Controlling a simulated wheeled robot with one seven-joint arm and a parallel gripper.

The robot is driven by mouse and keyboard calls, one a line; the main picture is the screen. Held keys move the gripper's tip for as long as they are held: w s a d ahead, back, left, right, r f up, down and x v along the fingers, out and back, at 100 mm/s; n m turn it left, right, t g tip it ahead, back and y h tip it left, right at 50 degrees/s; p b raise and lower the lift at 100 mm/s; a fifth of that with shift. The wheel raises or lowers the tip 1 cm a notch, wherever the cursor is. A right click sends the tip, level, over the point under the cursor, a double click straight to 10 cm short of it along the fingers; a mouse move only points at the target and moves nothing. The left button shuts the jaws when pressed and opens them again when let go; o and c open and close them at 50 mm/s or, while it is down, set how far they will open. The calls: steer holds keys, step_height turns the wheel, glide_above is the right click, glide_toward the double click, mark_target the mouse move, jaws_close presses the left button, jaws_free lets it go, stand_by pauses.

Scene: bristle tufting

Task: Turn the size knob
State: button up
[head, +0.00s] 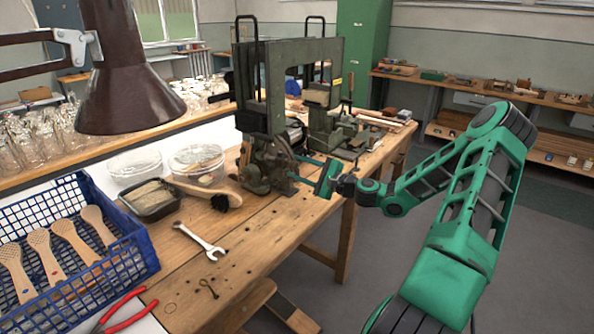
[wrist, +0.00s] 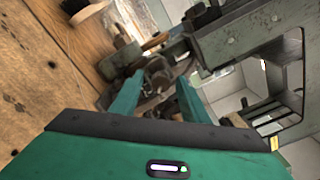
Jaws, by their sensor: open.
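The green-grey tufting machine (head: 276,95) stands on the wooden workbench, with dark mechanical parts (head: 262,170) low on its front. My gripper (head: 300,168) is at the right side of these lower parts. In the wrist view, its two green fingers (wrist: 158,84) are open and point at a cluster of round metal parts (wrist: 157,72), which lies between and just beyond the fingertips. The size knob is probably among these parts, but I cannot pick it out for sure. I cannot tell whether the fingers touch anything.
On the bench (head: 240,250) lie a wrench (head: 200,241), red-handled pliers (head: 122,311) and a brush (head: 220,200). A blue crate (head: 140,255) holds wooden brush bodies. Clear tubs (head: 197,165) and a dark tray (head: 152,200) stand behind. A brown lamp (head: 125,90) hangs at upper left.

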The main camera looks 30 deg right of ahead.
steer(key=shift+s, duration=0.1)
steer(key=v, duration=1)
steer(key=shift+s, duration=0.25)
steer(key=shift+d, duration=0.15)
